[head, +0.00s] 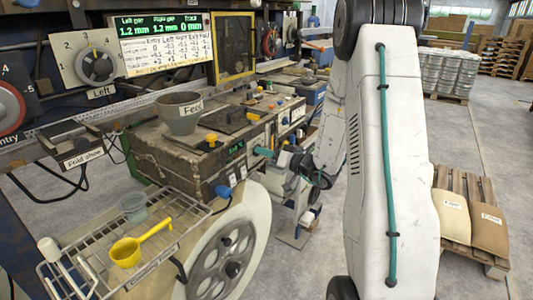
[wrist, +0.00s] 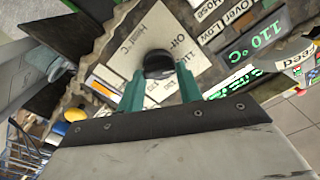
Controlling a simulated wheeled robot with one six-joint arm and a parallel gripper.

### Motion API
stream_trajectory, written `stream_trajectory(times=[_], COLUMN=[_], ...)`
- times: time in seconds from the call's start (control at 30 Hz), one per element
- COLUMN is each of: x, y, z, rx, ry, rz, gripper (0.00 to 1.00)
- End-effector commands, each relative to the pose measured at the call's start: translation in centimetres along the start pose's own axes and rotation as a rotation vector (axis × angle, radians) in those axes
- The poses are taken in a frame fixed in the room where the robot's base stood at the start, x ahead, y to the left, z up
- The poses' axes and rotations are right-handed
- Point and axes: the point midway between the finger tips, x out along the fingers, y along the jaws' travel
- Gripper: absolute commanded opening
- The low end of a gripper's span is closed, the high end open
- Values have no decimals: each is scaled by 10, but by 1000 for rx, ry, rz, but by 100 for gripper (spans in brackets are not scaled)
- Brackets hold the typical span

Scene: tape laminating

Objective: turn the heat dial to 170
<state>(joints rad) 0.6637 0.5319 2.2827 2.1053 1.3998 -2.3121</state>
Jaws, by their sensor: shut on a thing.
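The heat dial is a dark round knob (wrist: 158,62) on a cream plate (wrist: 130,40) marked "Heat °C", "Off", 110 and other numbers. My gripper (wrist: 160,80) has its two teal fingers closed on either side of the knob. The fingers and palm hide part of the scale, and I cannot tell the knob's exact pointer position. A green display (wrist: 262,35) beside the plate reads 110 °C. In the head view my gripper (head: 264,152) is at the side of the machine box (head: 185,165), and the dial is hidden there.
A wire rack (head: 90,240) with a yellow scoop (head: 128,250) is at the lower left, and a grey Feed hopper (head: 181,112) stands on the machine. Blue (head: 222,191) and yellow (head: 211,139) knobs are near my gripper.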

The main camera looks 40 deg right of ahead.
Motion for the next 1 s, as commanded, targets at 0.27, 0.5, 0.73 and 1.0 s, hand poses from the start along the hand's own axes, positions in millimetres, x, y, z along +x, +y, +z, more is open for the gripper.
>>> stream_trajectory(times=[0.27, 0.5, 0.73, 1.0], x=[0, 0, 0, 0], y=[1, 2, 3, 4], z=[0, 0, 1, 1], rx=[142, 358, 577, 834], ry=[0, 0, 0, 0], rz=[1, 1, 1, 1], gripper=[12, 12, 12, 12])
